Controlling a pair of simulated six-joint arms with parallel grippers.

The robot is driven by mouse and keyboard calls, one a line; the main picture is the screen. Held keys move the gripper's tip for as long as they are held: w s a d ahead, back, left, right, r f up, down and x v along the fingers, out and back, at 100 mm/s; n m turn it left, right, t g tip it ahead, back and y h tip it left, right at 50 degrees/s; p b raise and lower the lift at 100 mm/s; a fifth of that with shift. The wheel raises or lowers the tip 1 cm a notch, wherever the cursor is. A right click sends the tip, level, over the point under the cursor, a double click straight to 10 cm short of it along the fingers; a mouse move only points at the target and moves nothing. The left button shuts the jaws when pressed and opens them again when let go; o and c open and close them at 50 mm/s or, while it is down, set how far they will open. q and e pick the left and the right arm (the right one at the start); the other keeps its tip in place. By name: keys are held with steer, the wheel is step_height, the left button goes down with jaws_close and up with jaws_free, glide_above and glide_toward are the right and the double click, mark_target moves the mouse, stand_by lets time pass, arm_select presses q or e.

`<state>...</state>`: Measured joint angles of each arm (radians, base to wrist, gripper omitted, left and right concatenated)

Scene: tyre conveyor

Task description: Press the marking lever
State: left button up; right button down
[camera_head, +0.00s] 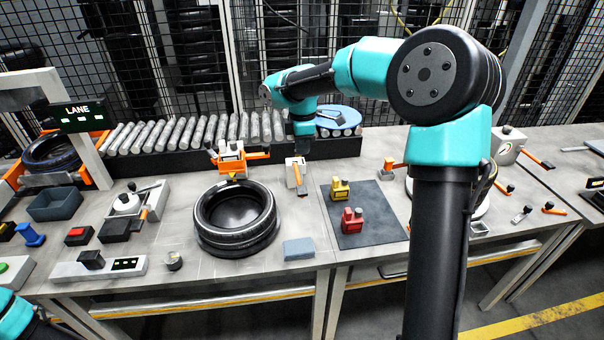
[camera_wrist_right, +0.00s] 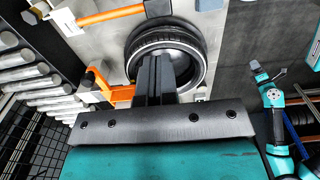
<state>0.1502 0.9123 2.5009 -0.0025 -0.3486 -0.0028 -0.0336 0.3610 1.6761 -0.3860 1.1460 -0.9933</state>
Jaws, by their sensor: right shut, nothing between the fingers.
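A white block (camera_head: 294,170) with an orange, dark-tipped lever (camera_head: 301,187) stands on the bench right of the tyre. It appears to be the same lever (camera_wrist_right: 110,14) at the top of the wrist view. Another white unit with orange parts (camera_head: 231,158) stands just behind the tyre; I cannot tell for certain which one is the marking lever. My right gripper (camera_head: 303,150) points down behind the white block. Its fingers (camera_wrist_right: 155,62) are shut and empty, apart from both units in the wrist view. My left arm (camera_wrist_right: 274,105) shows there, its gripper too small to judge.
The black tyre (camera_head: 237,222) lies on the bench front. A roller conveyor (camera_head: 190,133) runs along the back. A dark mat (camera_head: 362,222) holds a yellow block (camera_head: 340,190) and a red one (camera_head: 352,221). A grey-blue block (camera_head: 298,248) lies near the front edge.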

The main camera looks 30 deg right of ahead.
mark_target(302, 190)
step_height(302, 190, down, 14)
steer(key=shift+r, duration=0.1)
stand_by(0.5)
steer(key=shift+a, duration=0.1)
